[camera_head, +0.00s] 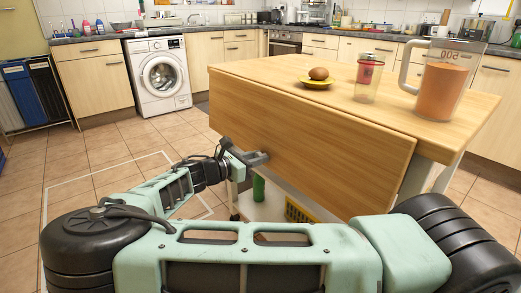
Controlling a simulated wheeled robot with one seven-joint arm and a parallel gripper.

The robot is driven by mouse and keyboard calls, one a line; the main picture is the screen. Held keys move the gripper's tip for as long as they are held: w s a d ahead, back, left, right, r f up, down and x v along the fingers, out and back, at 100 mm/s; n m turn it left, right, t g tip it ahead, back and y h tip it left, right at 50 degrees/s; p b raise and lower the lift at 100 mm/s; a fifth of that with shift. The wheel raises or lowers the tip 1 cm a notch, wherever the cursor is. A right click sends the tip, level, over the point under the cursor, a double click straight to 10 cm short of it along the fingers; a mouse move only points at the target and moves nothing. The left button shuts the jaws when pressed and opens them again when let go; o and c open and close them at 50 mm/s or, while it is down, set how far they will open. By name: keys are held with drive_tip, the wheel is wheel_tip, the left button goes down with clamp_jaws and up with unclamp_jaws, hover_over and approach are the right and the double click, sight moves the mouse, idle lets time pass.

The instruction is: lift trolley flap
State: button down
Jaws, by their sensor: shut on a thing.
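The trolley flap (300,144) is a wooden panel that hangs down, slanting, from the near edge of the trolley top (430,128). My gripper (257,158) is at the lower left part of the flap, by its bottom edge. It is shut on the flap's edge, though the fingertips are small and partly hidden, so the exact contact is hard to see.
Below are a green bottle (258,187) and yellow basket (298,212). Tiled floor is free at left.

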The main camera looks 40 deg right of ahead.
drive_tip(key=a+r+y+p, duration=0.8)
drive_tip(key=a+r+p, duration=0.2)
drive_tip(key=p, duration=1)
wheel_tip(320, 180, up, 14)
drive_tip(key=a+y+p, duration=0.1)
drive_tip(key=y+p, duration=0.8)
drive_tip(key=p, duration=0.6)
drive_tip(key=shift+a+g, duration=0.2)
drive_tip(key=shift+g, duration=0.1)
drive_tip(key=shift+p, duration=0.3)
drive_tip(key=c, duration=1.2)
unclamp_jaws()
drive_tip(key=shift+s+f, duration=0.1)
drive_tip(key=shift+s, duration=0.05)
wheel_tip(320, 180, up, 17)
drive_tip(key=shift+d+r+b, duration=0.15)
drive_tip(key=shift+r+b, duration=0.05)
drive_tip(key=shift+b, duration=0.7)
